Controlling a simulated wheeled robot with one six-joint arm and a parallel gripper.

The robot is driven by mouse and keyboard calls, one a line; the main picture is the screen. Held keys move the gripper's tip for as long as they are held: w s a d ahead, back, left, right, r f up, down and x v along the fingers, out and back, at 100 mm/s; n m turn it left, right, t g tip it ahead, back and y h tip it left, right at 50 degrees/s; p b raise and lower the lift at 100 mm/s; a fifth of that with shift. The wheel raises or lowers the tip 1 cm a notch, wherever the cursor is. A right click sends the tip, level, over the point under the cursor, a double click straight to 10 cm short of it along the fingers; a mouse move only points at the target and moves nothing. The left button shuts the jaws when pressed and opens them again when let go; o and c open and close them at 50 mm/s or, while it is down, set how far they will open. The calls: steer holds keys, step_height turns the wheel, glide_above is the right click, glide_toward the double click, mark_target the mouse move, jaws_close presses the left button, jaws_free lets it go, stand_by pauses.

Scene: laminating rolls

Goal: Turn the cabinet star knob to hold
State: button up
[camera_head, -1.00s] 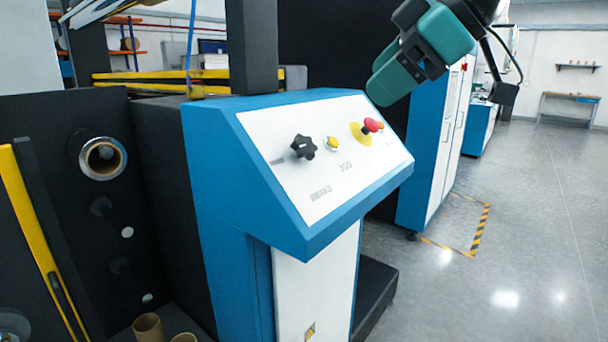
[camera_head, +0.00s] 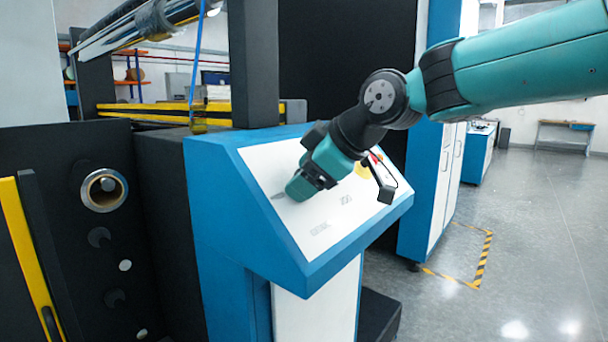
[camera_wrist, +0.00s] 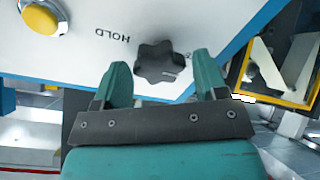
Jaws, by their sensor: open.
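The black star knob (camera_wrist: 160,62) is on the white sloped panel of the blue cabinet (camera_head: 222,200). In the wrist view it sits just beyond and between my two teal fingertips, with "HOLD" lettering beside it to the left. My gripper (camera_wrist: 158,72) is open, with one finger to each side of the knob; I cannot tell whether either touches it. In the head view my gripper (camera_head: 299,190) is over the panel's left part and hides the knob.
A yellow button (camera_wrist: 41,17) is left of the lettering in the wrist view. Black machinery with a metal-rimmed roll (camera_head: 104,190) stands left. Floor at right is open.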

steer(key=shift+w+a+f, duration=0.2)
steer(key=shift+a+f, duration=0.05)
steer(key=shift+f, duration=0.05)
steer(key=shift+c, duration=0.4)
steer(key=c, duration=0.8)
steer(key=shift+c, duration=0.2)
